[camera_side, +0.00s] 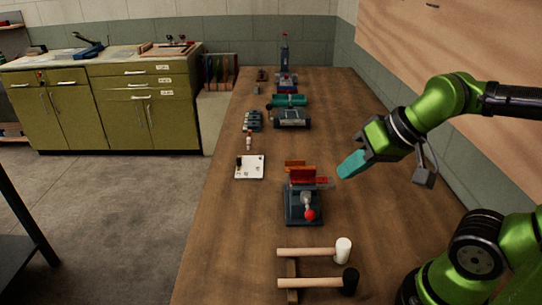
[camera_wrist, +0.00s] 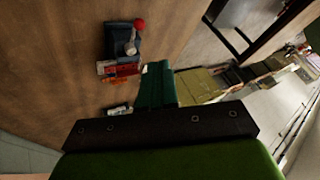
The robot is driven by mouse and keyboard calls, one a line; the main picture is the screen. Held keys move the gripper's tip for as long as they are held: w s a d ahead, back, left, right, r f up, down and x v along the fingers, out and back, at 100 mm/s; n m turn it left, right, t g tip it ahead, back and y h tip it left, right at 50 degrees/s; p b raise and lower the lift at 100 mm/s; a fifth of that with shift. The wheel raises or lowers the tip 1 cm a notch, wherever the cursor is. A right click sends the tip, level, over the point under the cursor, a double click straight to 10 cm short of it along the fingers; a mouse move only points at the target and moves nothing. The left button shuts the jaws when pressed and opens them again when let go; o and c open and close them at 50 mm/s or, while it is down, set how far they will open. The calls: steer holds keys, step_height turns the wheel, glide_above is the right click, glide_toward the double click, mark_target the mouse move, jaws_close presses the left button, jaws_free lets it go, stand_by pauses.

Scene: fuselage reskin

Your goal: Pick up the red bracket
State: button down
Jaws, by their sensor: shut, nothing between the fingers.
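A red-orange bracket (camera_side: 303,175) appears to sit in the jaws of a dark blue-grey vise (camera_side: 303,208) on the wooden bench; exactly where bracket and jaws divide is hard to tell. In the wrist view the bracket (camera_wrist: 122,70) lies beside the vise (camera_wrist: 122,40), left of my fingers. My gripper (camera_side: 343,173) has teal fingers, which are shut and empty. It is tilted down and left, above the bench and to the right of the vise, apart from the bracket. The shut fingers also show in the wrist view (camera_wrist: 157,70).
The vise has a red-knobbed handle (camera_side: 309,214) facing front. Two mallets, one white-headed (camera_side: 343,250) and one black-headed (camera_side: 350,281), lie in front. A white plate (camera_side: 249,167) lies left. A teal cylinder (camera_side: 289,100) and other tools stand farther back. Bench to the vise's right is clear.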

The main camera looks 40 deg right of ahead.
steer(key=shift+d+r, duration=0.1)
steer(key=shift+r, duration=0.15)
steer(key=c, duration=1.2)
jaws_free()
steer(key=shift+c, duration=0.2)
